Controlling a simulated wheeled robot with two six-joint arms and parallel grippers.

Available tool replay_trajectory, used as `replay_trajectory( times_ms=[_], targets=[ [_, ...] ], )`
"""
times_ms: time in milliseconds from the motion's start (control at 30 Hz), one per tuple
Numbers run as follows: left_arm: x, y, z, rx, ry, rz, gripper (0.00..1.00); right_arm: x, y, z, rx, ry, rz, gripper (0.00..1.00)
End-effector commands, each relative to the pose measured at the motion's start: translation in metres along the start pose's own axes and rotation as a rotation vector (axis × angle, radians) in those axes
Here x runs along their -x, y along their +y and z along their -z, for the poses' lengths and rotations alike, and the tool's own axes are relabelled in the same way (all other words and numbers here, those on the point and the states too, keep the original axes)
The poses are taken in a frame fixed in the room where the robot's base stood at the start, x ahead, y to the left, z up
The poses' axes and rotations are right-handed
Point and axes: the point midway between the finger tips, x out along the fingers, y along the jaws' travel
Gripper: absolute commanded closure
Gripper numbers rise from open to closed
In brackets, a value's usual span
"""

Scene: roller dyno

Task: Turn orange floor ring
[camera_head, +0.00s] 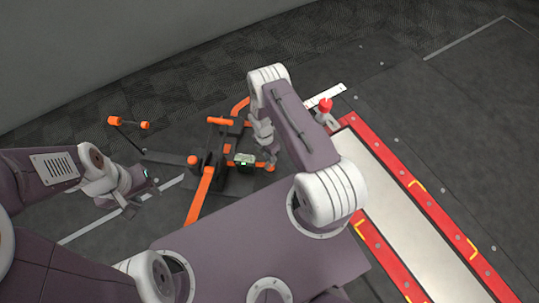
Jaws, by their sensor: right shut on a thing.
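My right gripper (269,163) reaches down at the middle of the view. It is shut on a small orange part (271,168), which I take to be the orange floor ring; the fingers and arm hide most of it. The part is at the right end of a dark floor device with orange fittings. My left gripper (141,203) hangs at the left over the dark floor, apart from the device. Its fingers look spread, with nothing between them.
The dark device has an orange T-shaped handle (220,121) and a long orange bar (201,194). An orange-ended rod (129,124) stands at left. A red-framed pale panel (408,225) lies at right with a red knob (326,105) at its far end. Dark floor behind is clear.

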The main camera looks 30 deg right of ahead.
Motion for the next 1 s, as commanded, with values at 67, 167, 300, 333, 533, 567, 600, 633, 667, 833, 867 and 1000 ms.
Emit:
replay_trajectory(
  times_ms=[67,167,300,333,533,567,600,633,667,833,867,1000],
  targets=[
    [0.003,0.0,0.0,0.0,0.0,0.0,0.64,0.0,-0.003,0.0,-0.072,0.016,0.007,1.0],
    [0.005,0.0,0.001,0.0,0.0,0.0,0.64,0.0,-0.003,-0.001,-0.166,0.035,0.008,1.0],
    [0.007,0.0,0.001,0.0,0.0,0.0,0.64,0.0,-0.003,-0.001,-0.296,0.06,0.009,1.0],
    [0.008,0.0,0.001,0.0,0.0,0.0,0.64,0.0,-0.004,-0.001,-0.324,0.066,0.009,1.0],
    [0.012,0.0,0.001,0.0,0.0,0.0,0.64,0.0,-0.005,-0.002,-0.507,0.102,0.011,1.0],
    [0.013,0.0,0.001,0.0,0.0,0.0,0.64,0.0,-0.005,-0.002,-0.533,0.108,0.011,1.0],
    [0.014,0.0,0.001,0.0,0.0,0.0,0.64,0.0,-0.005,-0.002,-0.566,0.114,0.011,1.0],
    [0.014,0.0,0.002,0.0,0.0,0.0,0.64,0.0,-0.005,-0.002,-0.592,0.119,0.011,1.0],
    [0.015,0.0,0.002,0.0,0.0,0.0,0.64,0.0,-0.005,-0.002,-0.615,0.124,0.011,1.0],
    [0.018,0.0,0.002,0.0,0.0,0.0,0.64,0.0,-0.005,-0.002,-0.736,0.147,0.012,1.0],
    [0.019,0.0,0.002,0.0,0.0,0.0,0.64,0.0,-0.006,-0.002,-0.753,0.151,0.012,1.0],
    [0.021,0.0,0.002,0.0,0.0,0.0,0.64,-0.001,-0.006,-0.003,-0.825,0.165,0.012,1.0]
  ],
)
